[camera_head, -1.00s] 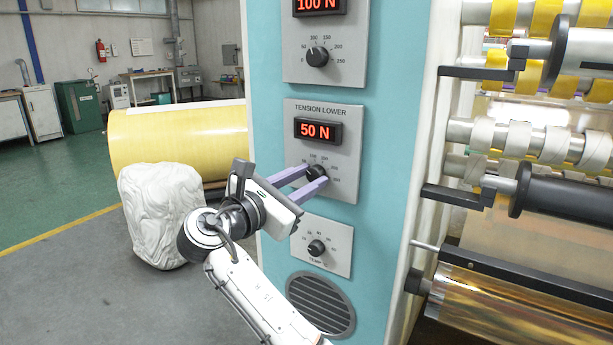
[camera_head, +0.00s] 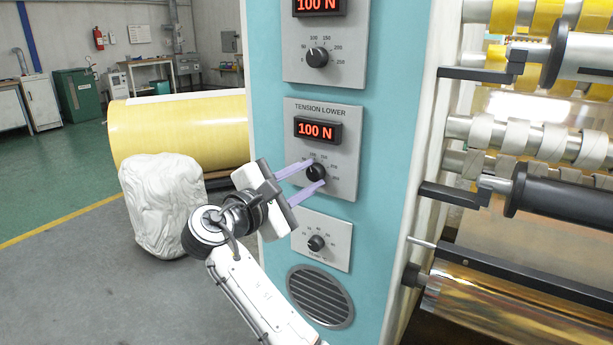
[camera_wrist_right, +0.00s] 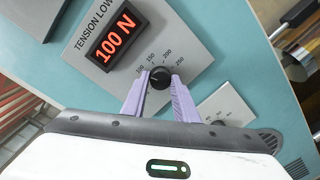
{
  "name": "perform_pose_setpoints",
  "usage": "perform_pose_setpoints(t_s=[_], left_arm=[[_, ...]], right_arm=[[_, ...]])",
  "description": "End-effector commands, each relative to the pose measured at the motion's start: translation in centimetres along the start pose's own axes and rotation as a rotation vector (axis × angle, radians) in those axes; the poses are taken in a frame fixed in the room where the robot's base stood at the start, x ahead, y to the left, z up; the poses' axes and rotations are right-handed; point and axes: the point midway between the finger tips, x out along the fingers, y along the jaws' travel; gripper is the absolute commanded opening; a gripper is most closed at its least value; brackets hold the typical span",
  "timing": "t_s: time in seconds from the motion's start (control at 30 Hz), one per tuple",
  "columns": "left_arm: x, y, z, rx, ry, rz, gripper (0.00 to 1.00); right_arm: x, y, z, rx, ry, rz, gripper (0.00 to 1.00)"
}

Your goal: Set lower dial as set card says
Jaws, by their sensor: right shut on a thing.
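The lower dial (camera_head: 316,173) is a black knob on the grey TENSION LOWER panel (camera_head: 345,112); it also shows in the right wrist view (camera_wrist_right: 160,77). The red display (camera_head: 317,130) above it reads 100 N. My right gripper (camera_head: 314,174) has its two purple fingers on either side of the knob, shut on it. In the right wrist view the fingers (camera_wrist_right: 160,85) flank the knob, and the scale numbers around it are partly visible. No set card can be made out. My left gripper is not in view.
The upper dial (camera_head: 317,57) sits above, under a display (camera_head: 318,5) reading 100 N. A smaller dial (camera_head: 316,243) and a round vent (camera_head: 320,296) are below. Rollers (camera_head: 560,190) stand at the right. A white wrapped bundle (camera_head: 160,205) and a yellow roll (camera_head: 180,130) are at the left.

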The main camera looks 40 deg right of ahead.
Motion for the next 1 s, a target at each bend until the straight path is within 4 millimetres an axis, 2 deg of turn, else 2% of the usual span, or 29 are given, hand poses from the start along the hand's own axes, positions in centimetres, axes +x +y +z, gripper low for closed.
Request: perform_pose_setpoints(t_s=[0.43, 0.47, 0.53, 0.87, 1.0], left_arm=[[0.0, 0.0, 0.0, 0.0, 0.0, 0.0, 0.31], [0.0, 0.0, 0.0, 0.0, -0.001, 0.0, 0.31], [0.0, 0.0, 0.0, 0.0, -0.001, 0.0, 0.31], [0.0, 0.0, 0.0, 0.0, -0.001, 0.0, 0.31], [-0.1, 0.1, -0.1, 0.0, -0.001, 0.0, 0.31]], right_arm=[[0.0, -0.1, -0.1, 0.007, 0.002, -0.003, 0.04], [0.0, -0.1, -0.1, 0.007, 0.002, -0.003, 0.32], [0.0, -0.1, -0.1, 0.007, 0.002, -0.003, 0.43], [-0.2, 0.0, -0.1, 0.008, 0.002, -0.001, 0.45], [-1.6, 0.0, -0.1, 0.008, 0.005, -0.001, 0.45]])
